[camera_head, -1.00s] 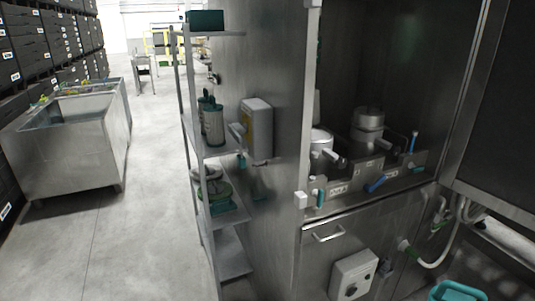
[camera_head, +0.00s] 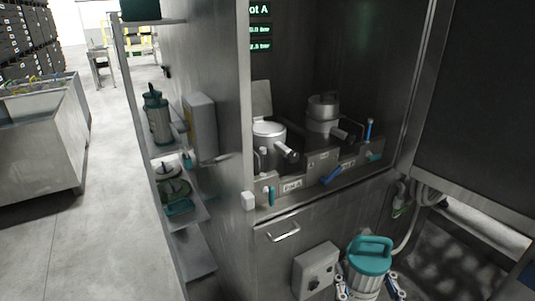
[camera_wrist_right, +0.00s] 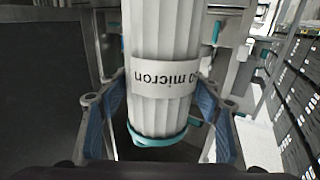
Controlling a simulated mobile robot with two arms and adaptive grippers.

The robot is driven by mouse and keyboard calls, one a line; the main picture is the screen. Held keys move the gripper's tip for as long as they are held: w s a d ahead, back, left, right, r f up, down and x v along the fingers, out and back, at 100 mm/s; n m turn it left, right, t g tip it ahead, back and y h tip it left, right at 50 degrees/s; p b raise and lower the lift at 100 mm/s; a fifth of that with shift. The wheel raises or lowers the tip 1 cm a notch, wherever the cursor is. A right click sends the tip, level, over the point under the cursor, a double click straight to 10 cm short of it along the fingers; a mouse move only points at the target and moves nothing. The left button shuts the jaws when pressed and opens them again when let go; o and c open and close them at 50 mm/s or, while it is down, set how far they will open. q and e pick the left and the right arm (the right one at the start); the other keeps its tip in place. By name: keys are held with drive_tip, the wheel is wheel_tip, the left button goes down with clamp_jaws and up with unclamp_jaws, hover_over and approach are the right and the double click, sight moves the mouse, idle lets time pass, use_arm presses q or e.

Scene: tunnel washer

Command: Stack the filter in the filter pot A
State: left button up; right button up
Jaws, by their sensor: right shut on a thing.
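My right gripper (camera_head: 370,292) is shut on the filter, at the bottom of the head view. The filter is a white pleated cylinder with a teal cap and handle (camera_head: 370,257). In the right wrist view the filter (camera_wrist_right: 163,105) stands between both fingers (camera_wrist_right: 160,110), with a micron label around it and a teal rim at its lower end. Filter pot A, seemingly the left steel pot (camera_head: 268,137) by the Pot A label, stands in the washer recess, beyond and above the filter. I cannot see inside it. My left gripper is not in view.
A second steel pot (camera_head: 322,118) stands to the right. Blue-handled valves (camera_head: 330,176) line the front ledge. A control box (camera_head: 315,268) juts out below. A shelf rack (camera_head: 180,205) with canisters stands at left. A dark panel (camera_head: 480,100) bounds the right.

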drive_tip(key=shift+s+f, duration=0.25)
drive_tip(key=shift+s, duration=0.15)
drive_tip(key=s+f, duration=0.2)
drive_tip(key=s, duration=0.5)
drive_tip(key=shift+s+f, duration=0.2)
drive_tip(key=shift+f, duration=0.2)
